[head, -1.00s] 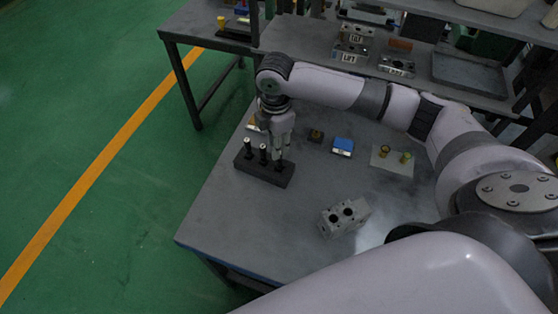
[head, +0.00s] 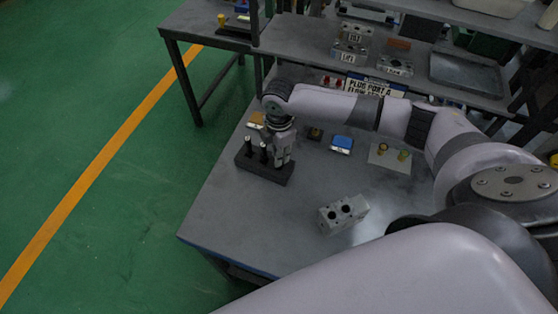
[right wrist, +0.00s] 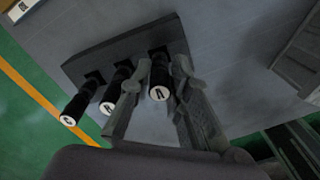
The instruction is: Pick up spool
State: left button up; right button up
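A dark rectangular rack (head: 262,172) stands near the far left part of the table, with three upright black spools in it. In the head view the left spool (head: 249,147) and middle spool (head: 263,153) show; the right one is hidden by my right gripper (head: 281,160). In the right wrist view the white end of the right spool (right wrist: 159,93) reads A. My right gripper (right wrist: 161,72) is open, with one finger on each side of spool A, close to it. I cannot tell whether they touch. Spool A still stands in the rack (right wrist: 112,52). My left gripper is out of view.
A metal valve block (head: 343,214) with two dark holes stands at the front of the table. A blue-topped box (head: 342,143) and a white card (head: 390,157) with two small yellowish parts lie behind. A shelf bench (head: 420,60) is beyond. Bare table lies between.

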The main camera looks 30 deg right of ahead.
grip_shut()
jog(key=shift+r, duration=0.1)
